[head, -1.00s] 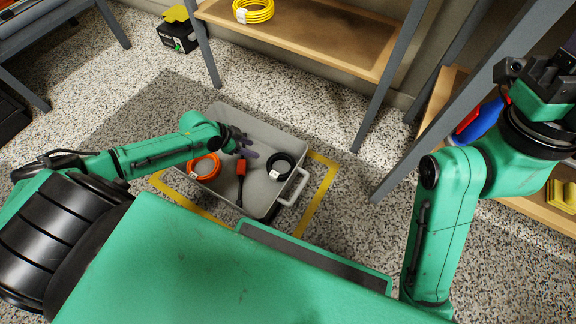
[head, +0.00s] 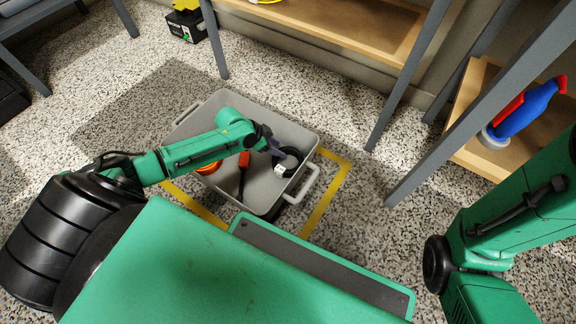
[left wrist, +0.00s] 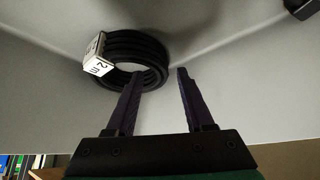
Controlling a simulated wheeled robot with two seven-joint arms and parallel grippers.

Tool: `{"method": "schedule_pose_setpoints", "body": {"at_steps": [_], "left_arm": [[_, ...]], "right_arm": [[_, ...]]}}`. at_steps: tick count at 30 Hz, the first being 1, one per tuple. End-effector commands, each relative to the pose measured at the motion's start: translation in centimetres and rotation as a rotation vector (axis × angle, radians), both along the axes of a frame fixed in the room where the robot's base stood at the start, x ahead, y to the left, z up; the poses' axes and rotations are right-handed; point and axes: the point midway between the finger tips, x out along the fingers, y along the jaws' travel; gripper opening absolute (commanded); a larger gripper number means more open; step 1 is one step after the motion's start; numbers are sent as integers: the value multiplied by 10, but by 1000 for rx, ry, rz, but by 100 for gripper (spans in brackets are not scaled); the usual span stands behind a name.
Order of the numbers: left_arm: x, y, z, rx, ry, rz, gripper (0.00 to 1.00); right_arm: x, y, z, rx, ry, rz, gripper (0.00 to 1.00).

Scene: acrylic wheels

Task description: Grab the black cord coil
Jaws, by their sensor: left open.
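The black cord coil (head: 291,160) lies in the grey bin (head: 309,138), near its right side. In the left wrist view the coil (left wrist: 150,50) shows as a stack of black loops with a white tag (left wrist: 98,62) on its left. My left gripper (head: 276,150) reaches into the bin and hides part of the coil. In the left wrist view my left gripper (left wrist: 160,75) is open and empty. Its left fingertip overlaps the coil's lower right edge, and its right fingertip is to the right of the coil; I cannot tell whether they touch. My right gripper is outside the views.
An orange coil (head: 209,168) and an orange-and-black tool (head: 243,163) also lie in the bin. Yellow tape (head: 325,208) marks the floor around it. A wooden shelf (head: 370,30) stands behind, and a blue-and-red bottle (head: 525,108) sits on a shelf at right.

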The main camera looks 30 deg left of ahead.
Motion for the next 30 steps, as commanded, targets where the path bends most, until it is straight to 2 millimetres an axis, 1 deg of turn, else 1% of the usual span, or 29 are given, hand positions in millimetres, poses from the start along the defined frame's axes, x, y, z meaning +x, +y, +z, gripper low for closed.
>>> {"method": "schedule_pose_setpoints", "body": {"at_steps": [1,3,10,11,12,14,15,30], "left_arm": [[5,-4,-19,-2,-1,-1,53],[9,-9,-27,-2,-1,0,53],[11,-10,-24,0,2,0,53],[11,-10,-24,0,2,0,45],[11,-10,-23,0,2,0,30],[11,-10,-24,0,2,0,7],[11,-10,-24,0,2,0,0],[11,-10,-24,0,2,0,0]], "right_arm": [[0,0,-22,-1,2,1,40],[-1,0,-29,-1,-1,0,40],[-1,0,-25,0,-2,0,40],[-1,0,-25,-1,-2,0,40],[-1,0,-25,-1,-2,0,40],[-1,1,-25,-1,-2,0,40],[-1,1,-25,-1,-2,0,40],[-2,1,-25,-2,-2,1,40]]}}
